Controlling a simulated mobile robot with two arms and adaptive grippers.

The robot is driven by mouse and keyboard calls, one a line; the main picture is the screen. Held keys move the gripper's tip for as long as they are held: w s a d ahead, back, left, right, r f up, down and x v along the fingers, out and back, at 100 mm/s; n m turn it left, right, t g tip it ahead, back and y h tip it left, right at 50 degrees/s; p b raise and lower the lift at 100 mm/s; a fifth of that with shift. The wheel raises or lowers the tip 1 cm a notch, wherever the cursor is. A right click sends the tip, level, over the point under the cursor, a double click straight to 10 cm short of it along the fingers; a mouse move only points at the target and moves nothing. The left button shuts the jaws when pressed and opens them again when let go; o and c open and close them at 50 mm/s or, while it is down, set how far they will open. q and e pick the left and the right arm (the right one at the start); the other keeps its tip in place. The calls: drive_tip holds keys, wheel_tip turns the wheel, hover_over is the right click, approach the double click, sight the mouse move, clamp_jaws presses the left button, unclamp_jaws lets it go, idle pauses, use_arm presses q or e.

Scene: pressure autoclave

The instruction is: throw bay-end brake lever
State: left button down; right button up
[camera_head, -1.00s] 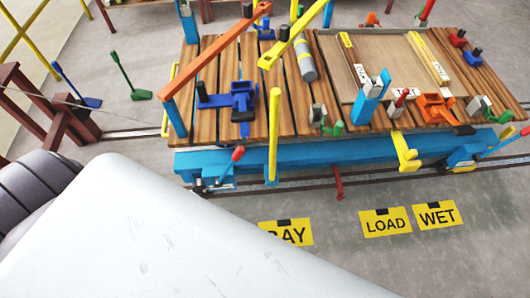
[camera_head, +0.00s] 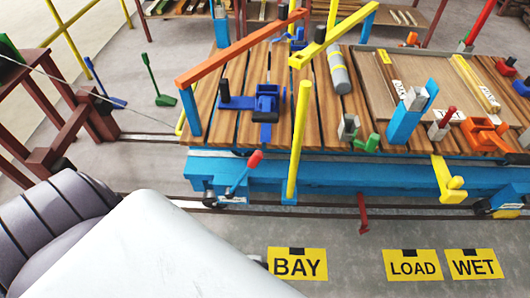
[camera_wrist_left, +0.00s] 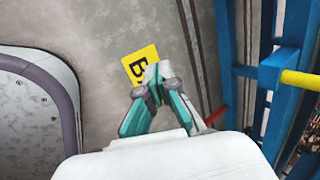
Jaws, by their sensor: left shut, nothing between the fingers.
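A lever with a red knob (camera_head: 255,160) leans up from the near left end of the blue wheeled cart (camera_head: 330,178), above the yellow BAY plate (camera_head: 297,264). My left gripper (camera_wrist_left: 154,75) is shut and empty in the left wrist view, in front of the BAY plate (camera_wrist_left: 136,62). A red piece (camera_wrist_left: 216,114) beside the cart's blue frame (camera_wrist_left: 282,75) lies to its right; I cannot tell whether it is the lever. My right gripper is not in view.
A yellow upright bar (camera_head: 298,140) and a yellow bracket (camera_head: 449,182) stand at the cart's near side. A red piece (camera_head: 362,213) hangs below it. LOAD (camera_head: 412,266) and WET (camera_head: 473,264) plates lie on clear floor. A dark red frame (camera_head: 88,112) stands left.

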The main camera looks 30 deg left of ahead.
use_arm(q)
drive_tip(key=w+r+m+t+y+b, duration=0.2)
drive_tip(key=w+r+t+y+b, duration=0.15)
drive_tip(key=w+b, duration=0.55)
drive_tip(key=w+r+t+y+b, duration=0.2)
drive_tip(key=w+r+y, duration=0.1)
drive_tip(key=r, duration=0.5)
drive_tip(key=w+r+t+y+b, duration=0.3)
drive_tip(key=w+r, duration=0.1)
drive_tip(key=r, duration=0.4)
drive_tip(key=shift+w+r, duration=0.15)
drive_tip(key=shift+r, duration=0.1)
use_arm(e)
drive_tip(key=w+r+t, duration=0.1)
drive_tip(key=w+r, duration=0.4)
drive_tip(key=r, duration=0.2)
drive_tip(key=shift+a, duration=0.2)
use_arm(q)
drive_tip(key=w+a+r, duration=0.2)
drive_tip(key=w+a, duration=0.3)
drive_tip(key=a, duration=0.5)
drive_tip(key=shift+r, duration=0.25)
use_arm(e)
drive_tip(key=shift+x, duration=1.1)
use_arm(q)
drive_tip(key=shift+w+a+r, duration=0.1)
drive_tip(key=shift+w, duration=0.05)
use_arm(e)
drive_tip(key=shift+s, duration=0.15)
